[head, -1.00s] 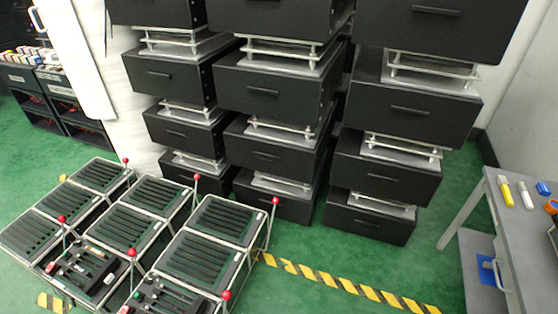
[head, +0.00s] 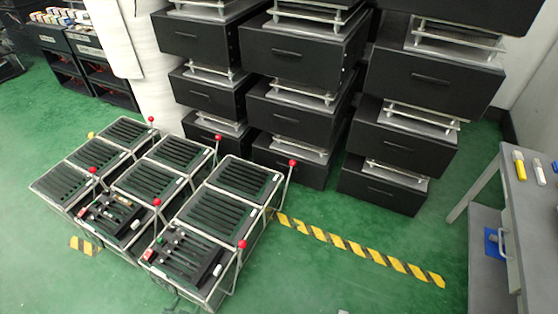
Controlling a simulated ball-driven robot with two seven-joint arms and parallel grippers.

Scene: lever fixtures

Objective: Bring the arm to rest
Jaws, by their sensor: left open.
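The lever fixtures (head: 243,179) stand together on the floor at the left, as black slatted boxes in metal frames. Several levers with red ball knobs rise from them, such as the one at the right front (head: 242,244) and the one at the back right (head: 292,162). Two front boxes hold small parts. My left gripper (head: 176,299) shows only as a small dark piece at the bottom edge, by the front fixture. It is open, and I see nothing held in it. Whether it touches the fixture is unclear. My right gripper is not in view.
Stacks of black drawer boxes (head: 388,160) stand behind. A grey table (head: 528,190) with markers stands at the right, a blue item below its top. Yellow-black floor tape (head: 360,250) runs right from the fixtures. Green floor lies free between tape and table.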

